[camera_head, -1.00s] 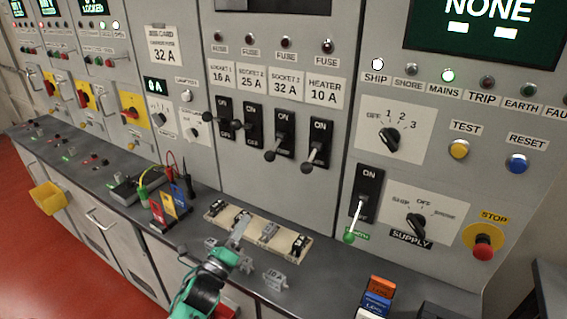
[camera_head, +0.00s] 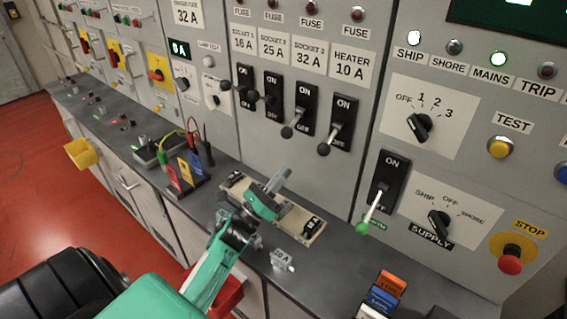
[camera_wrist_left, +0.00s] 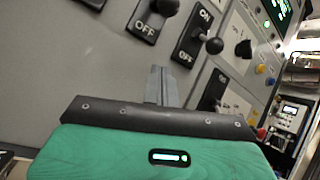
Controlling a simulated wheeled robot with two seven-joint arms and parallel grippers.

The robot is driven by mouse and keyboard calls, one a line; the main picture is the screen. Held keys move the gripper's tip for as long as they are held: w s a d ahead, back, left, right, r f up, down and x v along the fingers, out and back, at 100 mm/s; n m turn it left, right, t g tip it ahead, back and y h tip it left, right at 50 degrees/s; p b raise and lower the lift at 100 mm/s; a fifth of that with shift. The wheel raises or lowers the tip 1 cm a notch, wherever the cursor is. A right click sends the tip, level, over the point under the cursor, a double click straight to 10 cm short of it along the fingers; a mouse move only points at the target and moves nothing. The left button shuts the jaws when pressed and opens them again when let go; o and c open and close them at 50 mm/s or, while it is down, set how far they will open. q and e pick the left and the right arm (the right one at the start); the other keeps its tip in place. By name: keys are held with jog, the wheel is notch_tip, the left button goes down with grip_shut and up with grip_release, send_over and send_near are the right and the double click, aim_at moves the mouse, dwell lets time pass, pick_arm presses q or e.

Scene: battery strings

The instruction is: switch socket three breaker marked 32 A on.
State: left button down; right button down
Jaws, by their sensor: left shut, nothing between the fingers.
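The socket three breaker (camera_head: 302,108) is a black plate under the 32 A label (camera_head: 310,60) in the head view. Its lever (camera_head: 290,130) hangs down with its ball end low, towards OFF. My left gripper (camera_head: 283,178) is shut and empty, in front of the panel and below that breaker, apart from it. In the left wrist view its fingers (camera_wrist_left: 162,86) point at the panel, with breaker plates marked OFF beyond them. My right gripper is not in view.
The heater breaker (camera_head: 339,122) stands just right, the socket 2 breaker (camera_head: 271,96) just left. Below my gripper a fuse board (camera_head: 315,232) lies on the counter. The green-tipped supply lever (camera_head: 363,228) juts out to the right. Coloured cards (camera_head: 182,170) stand at left.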

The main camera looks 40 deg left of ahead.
aim_at(291, 127)
pick_arm(q)
jog(key=w+r+p, duration=0.4)
jog(key=r+p, duration=0.2)
jog(key=r, duration=0.1)
jog(key=shift+w, duration=0.15)
jog(key=shift+a, duration=0.1)
jog(key=shift+r, duration=0.1)
jog(key=shift+s+r+g+p, duration=0.2)
jog(key=shift+g+p, duration=0.1)
jog(key=shift+p, duration=0.25)
